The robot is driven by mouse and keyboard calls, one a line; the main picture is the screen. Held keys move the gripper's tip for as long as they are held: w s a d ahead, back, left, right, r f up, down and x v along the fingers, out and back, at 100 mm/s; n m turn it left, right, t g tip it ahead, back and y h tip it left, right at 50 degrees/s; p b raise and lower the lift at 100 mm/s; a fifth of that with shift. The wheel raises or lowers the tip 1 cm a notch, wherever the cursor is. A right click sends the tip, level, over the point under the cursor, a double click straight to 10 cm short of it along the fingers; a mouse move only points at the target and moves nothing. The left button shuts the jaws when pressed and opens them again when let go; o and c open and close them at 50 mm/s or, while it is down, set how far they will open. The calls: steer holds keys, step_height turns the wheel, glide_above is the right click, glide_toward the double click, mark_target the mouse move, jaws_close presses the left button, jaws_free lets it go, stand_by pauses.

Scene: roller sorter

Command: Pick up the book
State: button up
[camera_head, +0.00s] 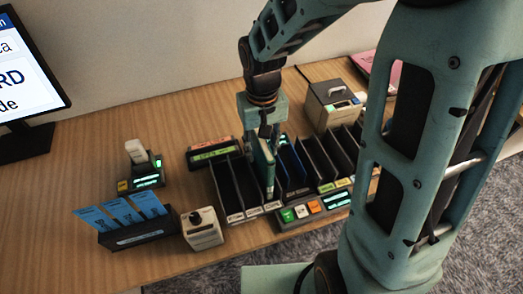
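A flat pink item (378,68), which looks like a book, lies at the back right of the table, partly hidden behind my arm. My gripper (266,150) points down over the dark slotted sorter (237,190) in the middle of the table, well to the left of the pink item. A thin upright teal piece (266,176) shows at the gripper's lower end, among the sorter slots. I cannot tell whether it is a finger or a thin book between the fingers. The fingertips are not clear.
A beige box device (333,105) stands behind the sorter. A small white device (202,228), a holder with blue cards (137,232) and a lit device with a white top (143,165) stand left. A monitor (28,75) is far left. The wooden table (95,170) has bare room at left.

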steer(key=shift+f, duration=1.35)
steer(key=shift+w, duration=0.1)
jaws_close()
